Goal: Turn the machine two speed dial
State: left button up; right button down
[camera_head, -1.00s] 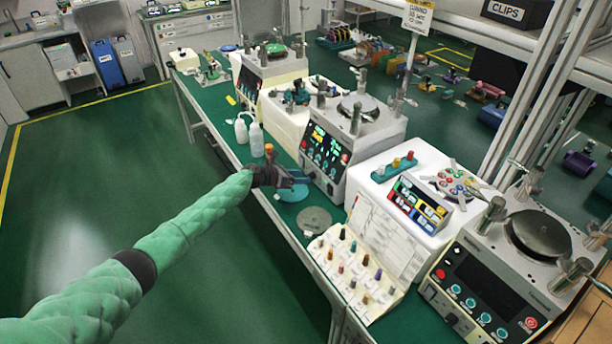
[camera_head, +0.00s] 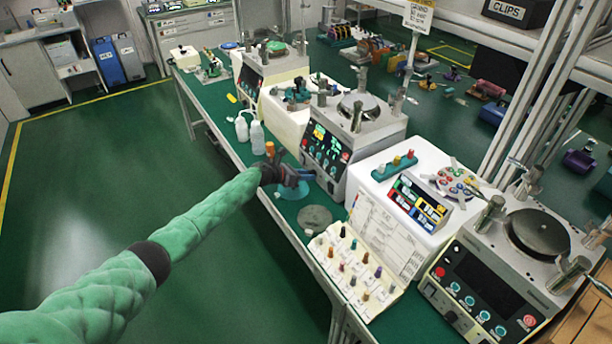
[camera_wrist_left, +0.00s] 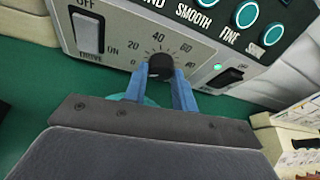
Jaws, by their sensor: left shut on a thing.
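Machine two (camera_head: 340,150) is the grey lapping machine at the middle of the bench, with a lit front panel. Its black speed dial (camera_wrist_left: 161,66) shows in the left wrist view, on a scale marked from 0 upward, with 20, 40 and 60 readable. My left gripper (camera_wrist_left: 160,88) has its two blue fingers on either side of the dial and is shut on it. In the head view my left gripper (camera_head: 296,176) is at the machine's lower front, and the dial there is hidden. My right gripper is not in view.
A drive switch (camera_wrist_left: 88,32) is left of the dial and a black rocker switch (camera_wrist_left: 222,78) with a green light is right. White bottles (camera_head: 257,136) and an orange-capped item (camera_head: 270,149) stand close to my gripper. A sample board (camera_head: 345,265) lies nearer.

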pick_arm(q)
jog(key=shift+m, duration=0.3)
jog(key=shift+s+d+m+t+y+p, duration=0.15)
jog(key=shift+m+t+y+p, duration=0.4)
jog(key=shift+m, duration=0.35)
jog(key=shift+m+t+y, duration=0.25)
jog(key=shift+m+t, duration=0.3)
jog(key=shift+m, duration=0.25)
jog(key=shift+m+t, duration=0.3)
jog(key=shift+m, duration=0.1)
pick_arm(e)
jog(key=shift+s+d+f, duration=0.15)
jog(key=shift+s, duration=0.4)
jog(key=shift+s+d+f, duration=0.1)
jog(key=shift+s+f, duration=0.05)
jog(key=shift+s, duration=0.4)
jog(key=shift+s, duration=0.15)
pick_arm(q)
jog(key=o, duration=1)
jog(key=shift+c, duration=0.2)
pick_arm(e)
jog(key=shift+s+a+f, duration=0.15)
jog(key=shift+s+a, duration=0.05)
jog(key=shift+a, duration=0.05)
